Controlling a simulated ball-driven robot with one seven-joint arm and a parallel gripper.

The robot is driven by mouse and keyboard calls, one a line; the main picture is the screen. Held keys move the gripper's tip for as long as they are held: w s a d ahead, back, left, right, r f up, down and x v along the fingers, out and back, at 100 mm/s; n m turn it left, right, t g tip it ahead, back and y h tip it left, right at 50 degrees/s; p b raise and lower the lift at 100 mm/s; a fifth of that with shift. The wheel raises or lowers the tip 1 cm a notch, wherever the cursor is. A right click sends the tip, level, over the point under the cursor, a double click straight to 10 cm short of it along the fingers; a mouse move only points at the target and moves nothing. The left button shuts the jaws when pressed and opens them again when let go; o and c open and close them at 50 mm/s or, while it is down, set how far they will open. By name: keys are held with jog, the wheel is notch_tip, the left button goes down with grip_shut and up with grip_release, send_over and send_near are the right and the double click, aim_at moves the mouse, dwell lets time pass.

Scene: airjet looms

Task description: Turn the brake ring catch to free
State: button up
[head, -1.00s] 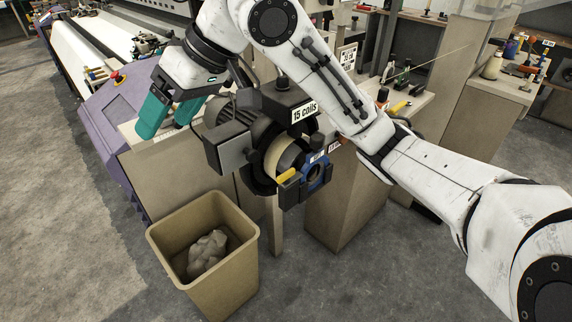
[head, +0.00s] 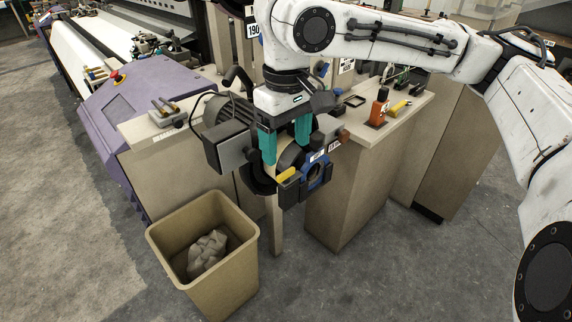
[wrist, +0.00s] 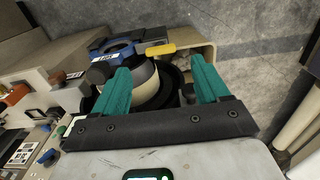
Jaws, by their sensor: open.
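The blue brake ring (head: 318,172) sits on the front of the dark weft feeder, with a small white label on top. A yellow piece (head: 287,174), which looks like the catch, sticks out on its left side. In the wrist view the yellow piece (wrist: 161,50) lies beyond the fingertips, beside the blue ring (wrist: 118,48). My gripper (head: 286,150) is open, its teal fingers pointing down over the feeder. In the wrist view the pale drum (wrist: 146,84) shows between the fingers (wrist: 161,72). Whether they touch anything is unclear.
A tan bin (head: 205,275) with crumpled waste stands on the floor at front left. The purple loom housing (head: 125,105) is at the left.

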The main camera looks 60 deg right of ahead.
aim_at(286, 172)
notch_tip(286, 172, down, 6)
jog(key=shift+r, duration=0.1)
dwell(0.4)
jog(key=c, duration=1.1)
